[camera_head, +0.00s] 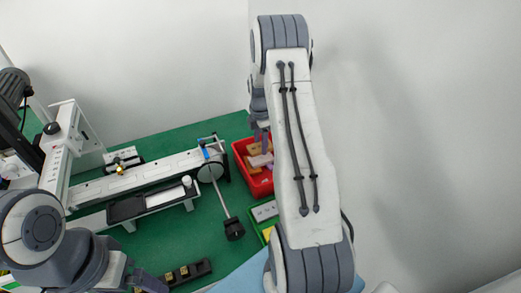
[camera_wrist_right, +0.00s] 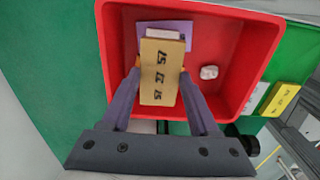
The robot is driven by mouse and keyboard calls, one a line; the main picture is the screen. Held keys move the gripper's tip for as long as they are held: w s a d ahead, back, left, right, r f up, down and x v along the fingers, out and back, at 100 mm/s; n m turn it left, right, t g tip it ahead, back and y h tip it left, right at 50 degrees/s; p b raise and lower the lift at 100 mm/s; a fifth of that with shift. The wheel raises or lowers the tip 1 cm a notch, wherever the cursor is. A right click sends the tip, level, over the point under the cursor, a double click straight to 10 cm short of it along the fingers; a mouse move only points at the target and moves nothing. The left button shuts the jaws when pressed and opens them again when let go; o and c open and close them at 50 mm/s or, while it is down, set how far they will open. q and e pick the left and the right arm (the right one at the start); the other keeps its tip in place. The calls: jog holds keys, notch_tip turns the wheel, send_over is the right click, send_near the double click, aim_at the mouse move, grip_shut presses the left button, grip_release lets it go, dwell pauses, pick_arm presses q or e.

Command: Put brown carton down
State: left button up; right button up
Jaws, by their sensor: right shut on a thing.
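The brown carton (camera_wrist_right: 160,90), with dark printed marks on its face, is between the two fingers of my right gripper (camera_wrist_right: 160,77) in the wrist view. The gripper is shut on it. The carton shows over the inside of the red bin (camera_wrist_right: 245,40); its height above the bin floor cannot be told. In the head view my right gripper (camera_head: 262,137) points down at the red bin (camera_head: 240,160), partly hidden by my arm. My left gripper (camera_head: 148,281) shows only in part at the bottom edge of the head view.
In the bin are a purple piece (camera_wrist_right: 182,28) and a small white lump (camera_wrist_right: 209,72). A yellow block (camera_wrist_right: 280,99) lies outside it. A white rail device (camera_head: 165,170) and a black-ended lever (camera_head: 234,228) stand left of the bin on the green surface (camera_head: 170,238).

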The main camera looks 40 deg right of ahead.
aim_at(260, 146)
notch_tip(260, 146, down, 3)
jog(key=shift+f+p, duration=0.15)
jog(key=shift+p, duration=0.2)
jog(key=shift+f+b, duration=0.4)
jog(key=shift+f, duration=0.25)
jog(key=o, duration=0.9)
jog(key=shift+r, duration=0.2)
notch_tip(260, 146, up, 13)
jog(key=shift+f+b, duration=0.15)
jog(key=shift+b, duration=0.55)
